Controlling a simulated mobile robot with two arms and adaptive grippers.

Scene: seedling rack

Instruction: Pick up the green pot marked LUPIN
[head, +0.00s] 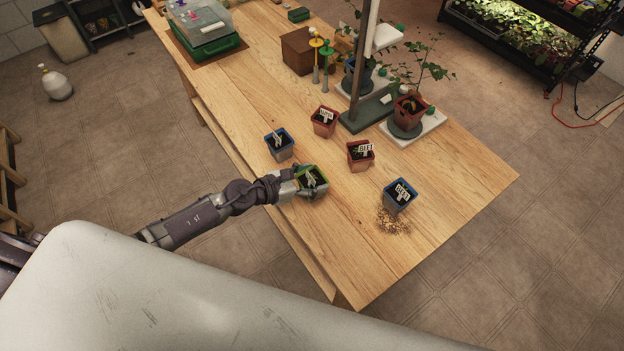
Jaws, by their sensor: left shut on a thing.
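A green pot (318,190) with a seedling and a pale label stands upright at the table's near left edge. The lettering on its label cannot be read from here. My left gripper (305,188) reaches in from the left and is shut on this green pot. Its fingers hide part of the pot's left and lower sides. I cannot tell whether the pot is clear of the table. My right gripper is not in view.
Around it on the wooden table (440,195) stand a blue pot (280,149), a red pot (325,128), another red pot (361,163) and a blue pot (397,203) beside spilled crumbs (393,221). A lamp stand (367,108) and a larger potted plant (407,120) stand behind.

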